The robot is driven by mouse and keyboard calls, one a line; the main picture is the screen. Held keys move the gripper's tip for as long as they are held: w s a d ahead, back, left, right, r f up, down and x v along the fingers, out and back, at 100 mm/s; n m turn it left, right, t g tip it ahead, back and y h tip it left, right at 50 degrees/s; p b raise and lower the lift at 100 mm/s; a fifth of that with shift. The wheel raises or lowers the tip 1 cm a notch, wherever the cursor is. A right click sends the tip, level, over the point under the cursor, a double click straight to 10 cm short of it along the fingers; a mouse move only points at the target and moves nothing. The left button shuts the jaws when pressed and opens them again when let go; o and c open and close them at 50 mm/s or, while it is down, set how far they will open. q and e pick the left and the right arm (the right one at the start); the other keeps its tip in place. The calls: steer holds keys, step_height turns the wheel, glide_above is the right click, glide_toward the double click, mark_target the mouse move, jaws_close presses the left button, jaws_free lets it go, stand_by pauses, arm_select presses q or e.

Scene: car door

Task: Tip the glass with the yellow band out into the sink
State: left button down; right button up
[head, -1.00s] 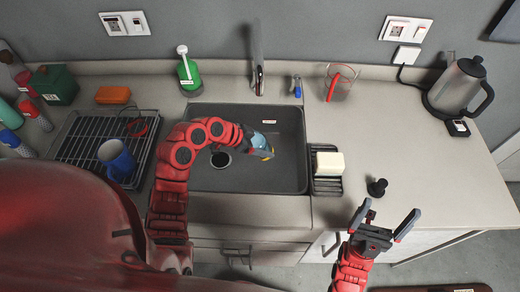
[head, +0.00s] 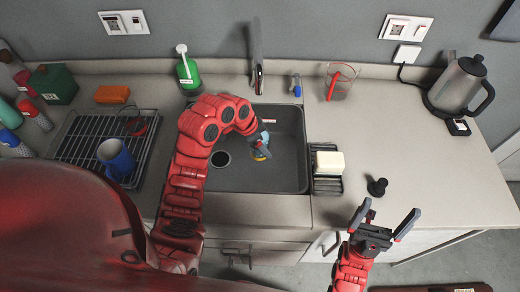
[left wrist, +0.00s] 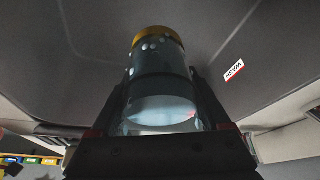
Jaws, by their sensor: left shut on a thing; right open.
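The glass with the yellow band (left wrist: 160,82) is between the fingers of my left gripper (head: 262,140), which is shut on it. In the left wrist view its yellow-banded end points away from the gripper, towards the grey sink surface. A pale, light oval shows inside it near the fingers; I cannot tell whether it is liquid. In the head view the glass (head: 261,154) shows small, over the right part of the sink (head: 225,178), partly hidden by my gripper. My right gripper (head: 385,219) is open and empty, in front of the counter.
The faucet (head: 257,60) stands behind the sink. A sponge on a black holder (head: 327,184) is at its right, a dish rack (head: 75,150) with a blue mug (head: 116,160) at its left. A black stopper (head: 377,187) and kettle (head: 460,85) stand further right.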

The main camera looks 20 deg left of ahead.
arm_select(q)
steer(key=shift+a+r, duration=0.1)
steer(key=shift+r, duration=0.05)
steer(key=shift+a+r+p, duration=0.2)
steer(key=shift+a+p, duration=0.1)
steer(key=shift+p, duration=0.2)
steer(key=s+a+r+n+t+y+p, duration=0.1)
steer(key=s+a+r+n+p, duration=0.15)
steer(key=a+p, duration=0.4)
steer(key=s+a+r+n+y+p, duration=0.1)
steer(key=s+a+r+n+p, duration=0.15)
steer(key=a+p, duration=0.35)
steer(key=s+a+r+n+t+y+p, duration=0.1)
steer(key=s+a+r+n+p, duration=0.1)
steer(key=s+a+n+p, duration=0.45)
steer(key=w+f+m+y+b, duration=0.1)
steer(key=f+y, duration=0.1)
steer(key=w+d+f+m+y, duration=0.1)
steer(key=w+m+y, duration=0.1)
steer(key=shift+d+f+m+b, duration=0.1)
steer(key=shift+f+m+b, duration=0.15)
steer(key=shift+f+b, duration=0.15)
